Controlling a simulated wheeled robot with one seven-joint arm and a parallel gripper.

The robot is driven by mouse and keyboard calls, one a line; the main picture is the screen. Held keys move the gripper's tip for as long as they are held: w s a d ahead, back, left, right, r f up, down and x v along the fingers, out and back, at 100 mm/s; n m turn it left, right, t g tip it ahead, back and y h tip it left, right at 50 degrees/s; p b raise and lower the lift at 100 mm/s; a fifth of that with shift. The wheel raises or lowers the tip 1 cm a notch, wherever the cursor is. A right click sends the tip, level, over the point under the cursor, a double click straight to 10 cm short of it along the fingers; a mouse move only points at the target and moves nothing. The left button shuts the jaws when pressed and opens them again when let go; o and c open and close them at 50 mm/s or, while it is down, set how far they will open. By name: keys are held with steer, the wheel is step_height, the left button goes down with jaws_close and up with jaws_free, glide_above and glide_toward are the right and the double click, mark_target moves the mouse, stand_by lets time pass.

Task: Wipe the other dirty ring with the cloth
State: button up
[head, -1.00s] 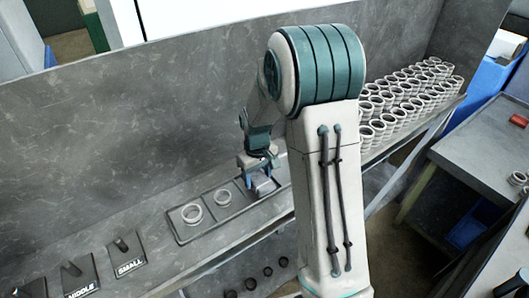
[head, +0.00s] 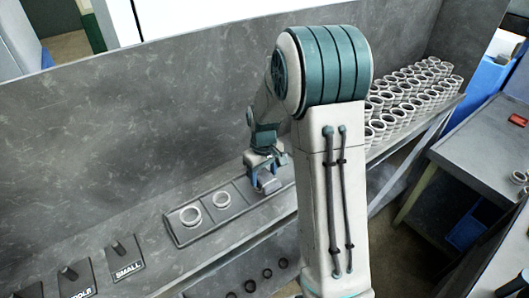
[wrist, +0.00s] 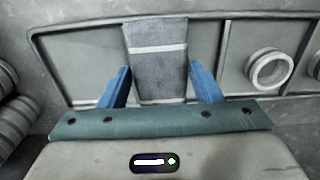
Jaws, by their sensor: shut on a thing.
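My gripper (head: 267,178) is over the right end of a grey tray (head: 174,236). In the wrist view my gripper (wrist: 162,88) has its blue fingers on either side of a grey cloth (wrist: 158,75) with pale stripes, and is shut on it. Two metal rings lie in the tray to the left of my gripper in the head view: a nearer-left ring (head: 190,215) and a middle ring (head: 221,200). The wrist view shows one ring (wrist: 269,69) to the right of the cloth, and part of another at the right edge. Dirt on either ring is too small to tell.
Many stacked rings (head: 415,95) stand on the shelf at the right, behind my arm. Plates with pegs, one marked SMALL (head: 126,269), lie at the lower left. A grey wall (head: 120,130) rises behind the shelf.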

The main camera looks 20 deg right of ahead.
steer(key=shift+d+r+p, duration=0.2)
steer(key=shift+r+p, duration=0.1)
steer(key=shift+p, duration=0.1)
steer(key=r, duration=0.1)
steer(key=r+p, duration=0.1)
steer(key=r, duration=0.1)
steer(key=shift+s+a+r, duration=0.1)
steer(key=shift+a+r, duration=0.1)
steer(key=shift+r, duration=0.05)
steer(key=shift+r+p, duration=1.55)
steer(key=shift+r, duration=0.5)
steer(key=shift+f, duration=0.2)
